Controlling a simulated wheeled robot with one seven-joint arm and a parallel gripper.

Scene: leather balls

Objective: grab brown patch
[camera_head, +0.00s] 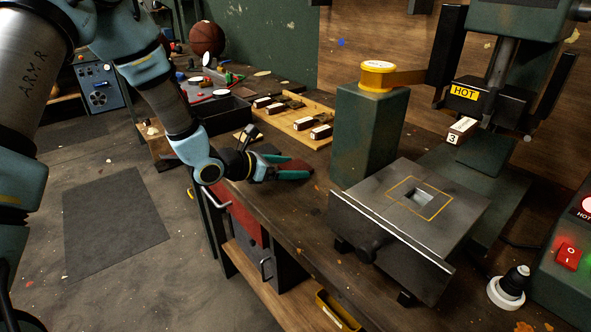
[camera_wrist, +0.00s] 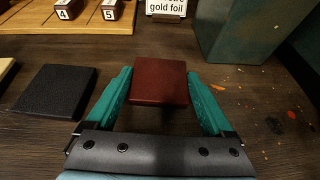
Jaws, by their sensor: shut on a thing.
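The brown patch (camera_wrist: 158,82) is a flat reddish-brown leather square. In the wrist view it sits between the two teal fingers of my gripper (camera_wrist: 158,88), near the fingertips. My gripper is shut on it, low at the wooden bench top. In the head view my gripper (camera_head: 297,167) is at the bench's front left part, and the patch (camera_head: 296,163) shows only partly between the fingers. I cannot tell whether the patch is lifted off the bench.
A black patch (camera_wrist: 54,91) lies left of my gripper. A "gold foil" card (camera_wrist: 166,8) stands beyond it. A wooden tray (camera_head: 318,112) holds numbered stamps. A green post (camera_head: 367,137) and a press with a grey plate (camera_head: 385,215) stand to the right.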

